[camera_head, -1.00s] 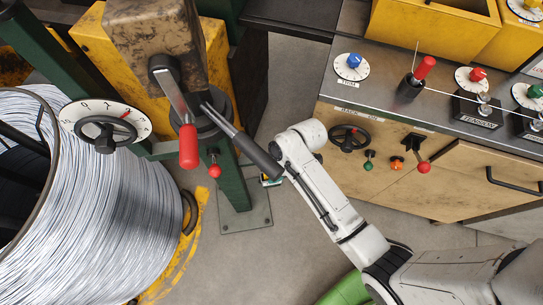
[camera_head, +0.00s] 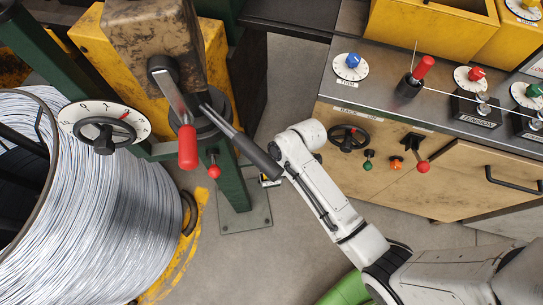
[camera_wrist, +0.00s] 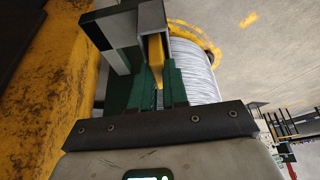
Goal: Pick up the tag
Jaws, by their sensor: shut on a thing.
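In the wrist view, my gripper (camera_wrist: 164,88) has its green fingers closed around a narrow yellow piece, which seems to be the tag (camera_wrist: 156,58). The piece tapers toward the fingers, and no writing on it can be made out. A pale grey block and green metal show close beyond the fingertips. I cannot tell whether the piece touches them. In the head view, my white arm reaches toward the green stand and hides the gripper. A small black, white and yellow item shows beside the arm, too small to identify.
A large wire spool (camera_head: 120,200) stands at the left. A red-handled lever (camera_head: 187,146) and a dial with a handwheel (camera_head: 138,122) are on the machine above it. A workbench (camera_head: 450,160) with knobs and levers fills the right.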

